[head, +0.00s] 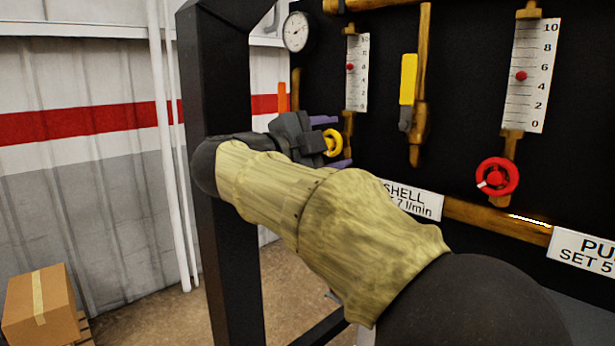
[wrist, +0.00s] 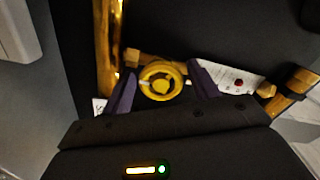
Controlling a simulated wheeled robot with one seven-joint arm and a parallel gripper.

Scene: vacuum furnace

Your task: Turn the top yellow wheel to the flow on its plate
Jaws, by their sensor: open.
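The yellow wheel (head: 332,142) sits on the black panel below the left flow scale. In the wrist view the yellow wheel (wrist: 161,81) stands between my two purple fingers. My gripper (head: 334,142) is open, one finger on each side of the wheel; I cannot tell whether either finger touches it. The left flow scale (head: 357,75) has a red float near 6. Its plate (head: 412,199) reads "SHELL" and part of "7 l/min"; my arm hides the rest.
A red wheel (head: 497,177) sits under the right flow scale (head: 530,78), above a plate (head: 585,251) starting "PU", "SET 5". A yellow lever (head: 408,80) is on a brass pipe between the scales. A black frame post (head: 228,220) stands left of the panel.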

